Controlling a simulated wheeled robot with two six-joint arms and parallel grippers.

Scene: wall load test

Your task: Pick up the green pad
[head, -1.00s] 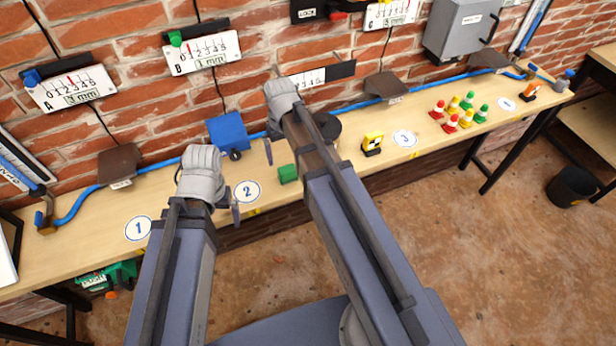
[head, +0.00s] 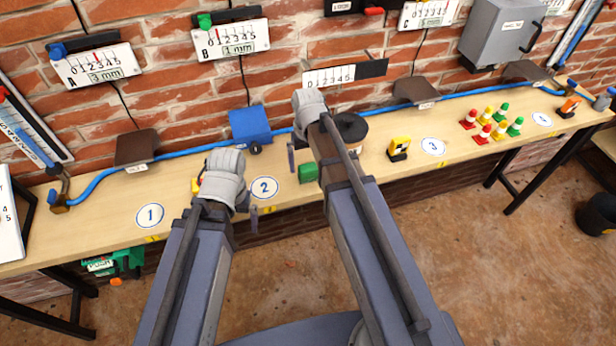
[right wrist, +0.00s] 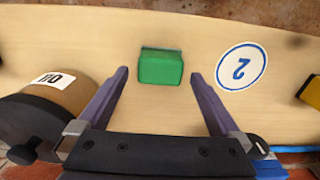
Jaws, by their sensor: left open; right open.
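The green pad (head: 308,172) is a small block on the wooden bench, right of the round number 2 mark. In the right wrist view the pad (right wrist: 160,68) shows whole, with clear gaps to both fingers. My right gripper (right wrist: 160,76) is open and empty, its fingertips on either side of the pad in the picture. How high they are above the bench I cannot tell. In the head view my right arm hides part of that gripper. My left gripper (head: 225,199) is open, over the bench between marks 1 and 2, left of the pad.
A dark-topped tan spool (head: 350,128) stands close right of the pad; its labelled side shows in the wrist view (right wrist: 68,88). A blue box (head: 250,124) stands behind. A brick wall backs the bench.

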